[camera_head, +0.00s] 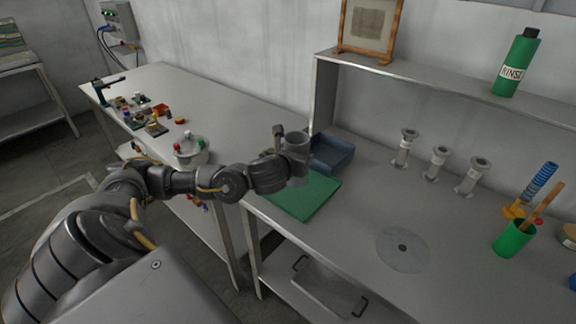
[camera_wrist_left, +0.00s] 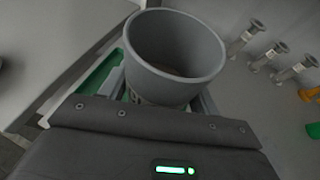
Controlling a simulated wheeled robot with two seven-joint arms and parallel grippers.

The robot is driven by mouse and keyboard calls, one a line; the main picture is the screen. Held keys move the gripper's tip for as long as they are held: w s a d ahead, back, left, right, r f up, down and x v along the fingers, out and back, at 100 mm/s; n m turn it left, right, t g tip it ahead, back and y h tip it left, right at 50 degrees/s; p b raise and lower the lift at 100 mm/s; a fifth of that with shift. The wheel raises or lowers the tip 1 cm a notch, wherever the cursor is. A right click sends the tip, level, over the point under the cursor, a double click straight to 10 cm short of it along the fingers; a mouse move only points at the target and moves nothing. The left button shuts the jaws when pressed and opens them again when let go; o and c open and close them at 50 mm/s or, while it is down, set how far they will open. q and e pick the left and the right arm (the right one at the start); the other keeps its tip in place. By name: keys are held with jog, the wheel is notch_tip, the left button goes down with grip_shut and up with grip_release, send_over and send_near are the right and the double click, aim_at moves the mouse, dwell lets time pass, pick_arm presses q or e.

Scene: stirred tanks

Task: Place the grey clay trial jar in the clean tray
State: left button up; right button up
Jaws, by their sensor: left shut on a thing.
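A grey jar (camera_head: 297,144) is held upright by my left gripper (camera_head: 288,158) above the green mat and beside the blue-grey tray in the head view. In the left wrist view the jar (camera_wrist_left: 176,58) shows its open round rim and hollow inside; my fingertips are hidden there. The blue-grey tray (camera_head: 334,150) sits on the right-hand bench, just right of and behind the jar. Its near part is partly hidden by the jar and gripper. In the wrist view, tray edges (camera_wrist_left: 209,103) show behind the jar. My right gripper is out of view.
A green mat (camera_head: 312,196) lies in front of the tray. Several grey flanged cylinders (camera_head: 437,162), a grey disc (camera_head: 402,250) and a green cup (camera_head: 513,238) stand or lie to the right. A shelf (camera_head: 440,84) overhangs the bench's back. The left bench holds a white bowl (camera_head: 191,153).

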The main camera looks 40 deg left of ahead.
pick_arm(q)
jog(key=a+f, duration=0.1)
jog(key=f, duration=0.1)
jog(key=w+a+f+p, duration=0.1)
jog(key=a+f, duration=0.1)
jog(key=f, duration=0.1)
jog(key=w+a+f+p, duration=0.1)
jog(key=f, duration=0.2)
jog(key=shift+a+f, duration=0.15)
jog(key=shift+a, duration=0.2)
jog(key=shift+f, duration=0.15)
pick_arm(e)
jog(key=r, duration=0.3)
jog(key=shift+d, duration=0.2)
pick_arm(q)
jog(key=shift+f, duration=0.1)
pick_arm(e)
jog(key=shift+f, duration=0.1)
pick_arm(q)
jog(key=shift+f+b, duration=0.15)
jog(key=shift+b, duration=0.2)
jog(key=o, duration=1)
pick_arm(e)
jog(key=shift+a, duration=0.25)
